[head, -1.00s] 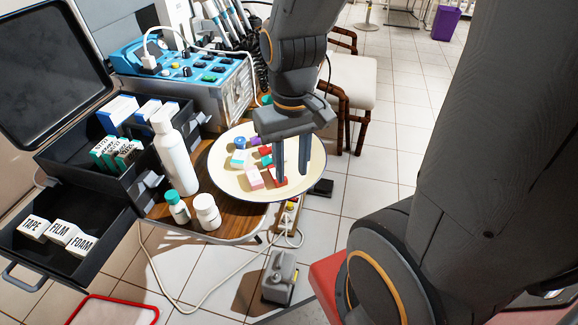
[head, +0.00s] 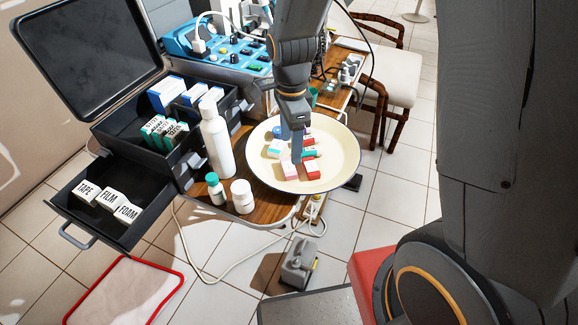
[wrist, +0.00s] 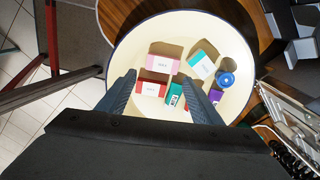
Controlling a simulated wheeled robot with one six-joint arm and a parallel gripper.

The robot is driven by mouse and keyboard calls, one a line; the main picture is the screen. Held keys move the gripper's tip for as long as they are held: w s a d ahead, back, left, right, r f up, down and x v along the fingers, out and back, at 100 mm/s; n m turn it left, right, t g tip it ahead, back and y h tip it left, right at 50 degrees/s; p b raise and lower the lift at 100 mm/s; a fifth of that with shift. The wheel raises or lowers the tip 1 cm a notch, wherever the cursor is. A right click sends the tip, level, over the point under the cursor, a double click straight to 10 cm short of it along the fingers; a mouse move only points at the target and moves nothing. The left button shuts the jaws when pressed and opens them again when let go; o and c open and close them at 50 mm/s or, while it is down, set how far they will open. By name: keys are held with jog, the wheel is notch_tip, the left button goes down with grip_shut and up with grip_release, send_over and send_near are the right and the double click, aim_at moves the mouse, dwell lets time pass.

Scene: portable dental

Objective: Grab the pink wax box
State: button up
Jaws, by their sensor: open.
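The pink wax box (head: 290,171) lies on a round cream plate (head: 342,160), near its front left side. In the wrist view the pink box (wrist: 163,62) has a white label and lies just beyond my fingertips. My gripper (head: 297,153) points down over the plate, its fingers nearly in line in the head view. In the wrist view my gripper (wrist: 160,82) is open, with nothing held between its fingers. A red box (wrist: 152,88) with a white label lies closer to the fingers than the pink one.
A teal-and-white box (wrist: 202,63), a blue round item (wrist: 226,79) and a purple item (wrist: 215,96) share the plate. A tall white bottle (head: 216,142) and two small bottles stand left of it. An open black case (head: 120,150) is further left.

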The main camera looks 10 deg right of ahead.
aim_at(289, 166)
jog(key=shift+w+a+f+m, duration=0.1)
jog(key=shift+a+f+m, duration=0.15)
jog(key=shift+f, duration=0.3)
jog(key=shift+w+f+p, duration=0.1)
jog(key=shift+f+p, duration=0.55)
jog(key=shift+f, duration=2.85)
jog(key=shift+c, duration=0.4)
jog(key=c, duration=0.6)
